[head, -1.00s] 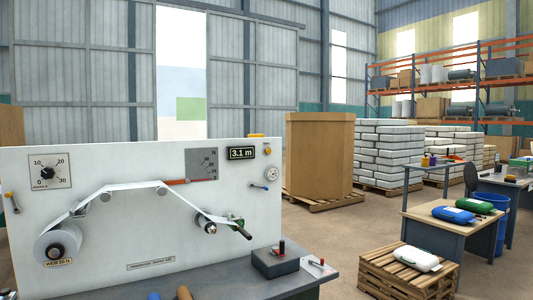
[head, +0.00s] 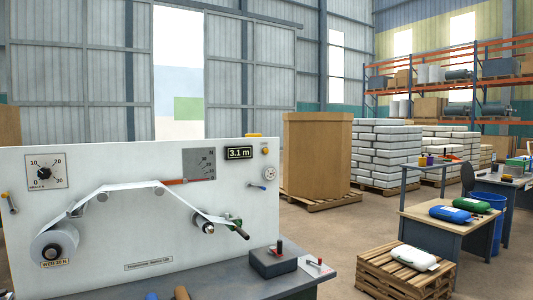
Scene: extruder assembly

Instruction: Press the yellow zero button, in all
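A white upright panel (head: 130,235) stands on a grey bench at the left. Near its top right is a dark counter display (head: 239,153) reading 3.1 m. Just right of the display is a small yellow button (head: 265,151); its label is too small to read. Neither of my grippers is in view, and nothing touches the button.
A web roll (head: 54,244), a dial (head: 45,171) and a green-handled crank (head: 240,232) sit on the panel. A dark box with a red knob (head: 273,262) stands on the bench. Right are a pallet (head: 400,278) and a table (head: 450,222). Floor between is clear.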

